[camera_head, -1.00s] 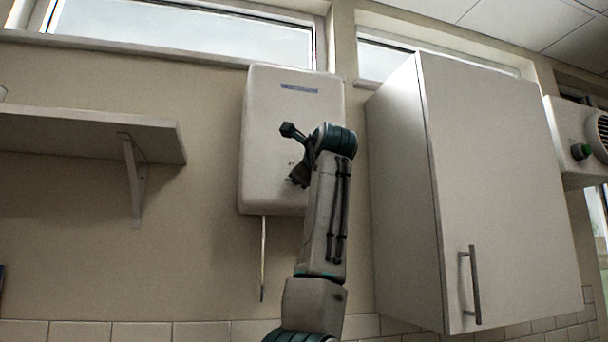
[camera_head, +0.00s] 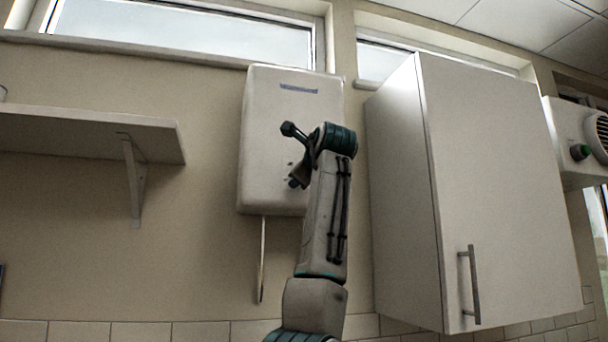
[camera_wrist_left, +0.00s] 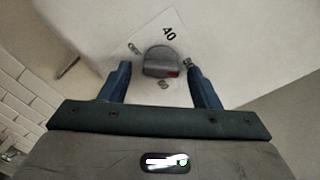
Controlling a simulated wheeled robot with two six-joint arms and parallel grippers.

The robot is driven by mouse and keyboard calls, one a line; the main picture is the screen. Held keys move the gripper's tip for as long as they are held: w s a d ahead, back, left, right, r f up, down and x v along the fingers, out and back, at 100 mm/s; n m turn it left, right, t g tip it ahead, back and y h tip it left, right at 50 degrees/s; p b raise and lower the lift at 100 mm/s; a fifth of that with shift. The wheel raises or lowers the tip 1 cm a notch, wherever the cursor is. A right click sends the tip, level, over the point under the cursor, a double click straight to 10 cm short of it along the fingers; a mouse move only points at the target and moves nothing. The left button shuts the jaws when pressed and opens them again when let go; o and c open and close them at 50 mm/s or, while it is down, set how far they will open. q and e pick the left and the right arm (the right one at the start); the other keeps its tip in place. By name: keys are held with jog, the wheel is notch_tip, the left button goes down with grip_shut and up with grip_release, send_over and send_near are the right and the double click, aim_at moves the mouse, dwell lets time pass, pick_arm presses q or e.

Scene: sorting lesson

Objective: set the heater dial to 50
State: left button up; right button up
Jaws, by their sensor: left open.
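The heater (camera_head: 270,110) is a white box on the wall in the head view. Its grey dial (camera_wrist_left: 160,58) shows in the left wrist view, with a red mark on its lower right edge. A large 40 is printed above the dial, and smaller labels around it are too small to read. My left gripper (camera_wrist_left: 158,74) is open, with one blue finger on each side of the dial and gaps visible between. In the head view my left arm hides part of the heater's lower right, and the dial is hard to make out. My right gripper is not in view.
A wall shelf (camera_head: 75,135) is at the left. A closed white cabinet (camera_head: 490,180) with a bar handle stands close on the right of my arm. A thin rod (camera_head: 262,260) hangs below the heater.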

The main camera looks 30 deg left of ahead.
pick_arm(q)
jog(key=b+v, duration=0.4)
jog(key=v, duration=0.6)
jog(key=shift+d+b, duration=0.15)
jog(key=shift+b, duration=0.15)
jog(key=shift+s, duration=0.15)
